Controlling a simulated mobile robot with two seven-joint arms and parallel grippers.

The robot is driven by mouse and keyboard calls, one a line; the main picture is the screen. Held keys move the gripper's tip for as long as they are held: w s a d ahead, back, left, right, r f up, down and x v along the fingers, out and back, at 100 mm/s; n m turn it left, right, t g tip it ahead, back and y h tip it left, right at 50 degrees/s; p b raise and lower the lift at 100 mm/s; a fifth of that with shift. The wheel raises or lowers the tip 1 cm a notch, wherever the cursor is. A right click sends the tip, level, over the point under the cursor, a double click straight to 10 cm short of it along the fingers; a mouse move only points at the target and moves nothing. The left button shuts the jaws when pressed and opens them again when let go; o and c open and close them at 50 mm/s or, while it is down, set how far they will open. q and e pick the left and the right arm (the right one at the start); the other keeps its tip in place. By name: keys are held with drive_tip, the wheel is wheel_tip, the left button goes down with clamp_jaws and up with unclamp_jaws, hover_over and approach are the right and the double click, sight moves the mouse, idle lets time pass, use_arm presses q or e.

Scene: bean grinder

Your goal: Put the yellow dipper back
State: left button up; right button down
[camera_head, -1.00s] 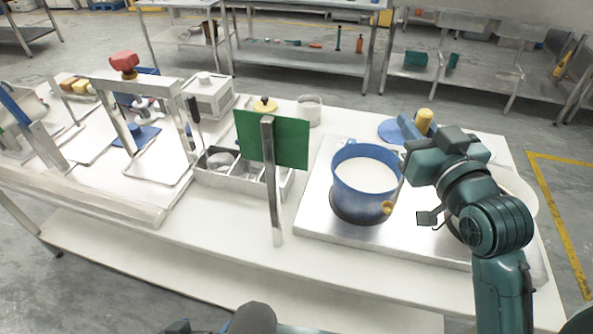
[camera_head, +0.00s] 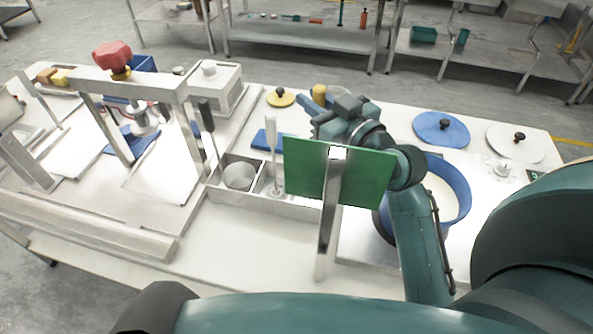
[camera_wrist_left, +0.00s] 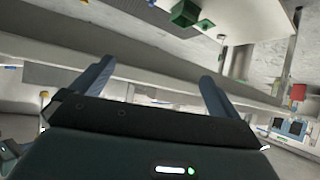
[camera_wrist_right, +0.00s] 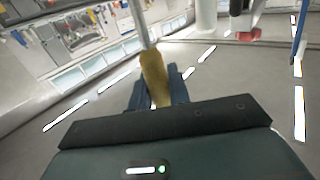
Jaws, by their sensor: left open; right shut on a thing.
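My right gripper (camera_head: 314,104) is shut on the yellow handle of the dipper (camera_head: 320,92), behind the green board (camera_head: 340,172) as seen from the head. The right wrist view also shows the yellow handle (camera_wrist_right: 155,75) between the blue fingers, with a thin metal rod beyond it. In the head view, the dipper's lower part is hidden behind my arm and the board. The divided steel holder (camera_head: 222,200) stands left of and below the gripper. My left gripper (camera_wrist_left: 152,85) is open and empty, away from the table.
The blue pot (camera_head: 462,190) is partly behind my right arm. A white-handled tool (camera_head: 271,140) stands in the holder. A blue lid (camera_head: 441,128) and a white lid (camera_head: 516,143) lie at the right; a yellow lid (camera_head: 281,99) lies close to my right gripper.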

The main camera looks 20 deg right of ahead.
drive_tip(key=f, duration=0.4)
drive_tip(key=shift+s+d+f+b, duration=0.1)
drive_tip(key=shift+s+f+b, duration=0.1)
drive_tip(key=shift+b, duration=0.15)
use_arm(q)
drive_tip(key=shift+w+d+f+b, duration=0.1)
drive_tip(key=shift+d+f+b, duration=0.05)
drive_tip(key=shift+d+b, duration=0.25)
use_arm(e)
drive_tip(key=shift+f, duration=1.95)
use_arm(q)
drive_tip(key=shift+f, duration=0.1)
use_arm(e)
drive_tip(key=shift+f, duration=0.1)
drive_tip(key=c, duration=1.3)
unclamp_jaws()
use_arm(q)
drive_tip(key=shift+w+d+f+t+h+b, duration=0.15)
drive_tip(key=shift+d+f+t+h+b, duration=0.25)
drive_tip(key=shift+b, duration=1.15)
use_arm(e)
drive_tip(key=shift+v, duration=5.95)
use_arm(q)
drive_tip(key=shift+r, duration=0.1)
use_arm(e)
drive_tip(key=shift+s, duration=0.1)
